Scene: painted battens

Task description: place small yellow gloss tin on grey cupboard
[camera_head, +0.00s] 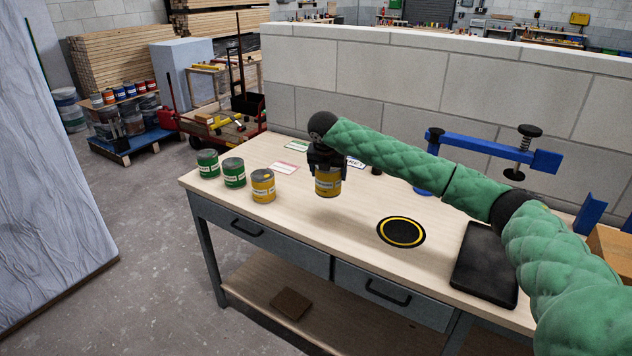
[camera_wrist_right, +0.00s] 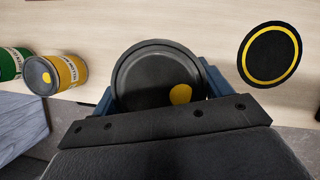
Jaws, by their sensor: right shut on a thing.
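My right gripper (camera_head: 327,165) is shut on a yellow tin (camera_head: 328,183) over the workbench (camera_head: 300,222). The tin is upright; I cannot tell whether its base touches the top. In the right wrist view its dark lid with a yellow dot (camera_wrist_right: 180,94) sits between the fingers. Another yellow tin (camera_head: 263,187) stands to the left, and shows in the right wrist view (camera_wrist_right: 66,73). I cannot tell the two yellow tins' sizes apart surely. I cannot surely make out a grey cupboard; a pale blue-grey box (camera_head: 186,72) stands at the back. My left gripper is not in view.
Two green tins (camera_head: 234,173) stand at the bench's left end. A black disc with a yellow ring (camera_head: 401,232) and a dark tray (camera_head: 485,264) lie to the right. A blue clamp (camera_head: 490,150) and block wall (camera_head: 390,80) are behind.

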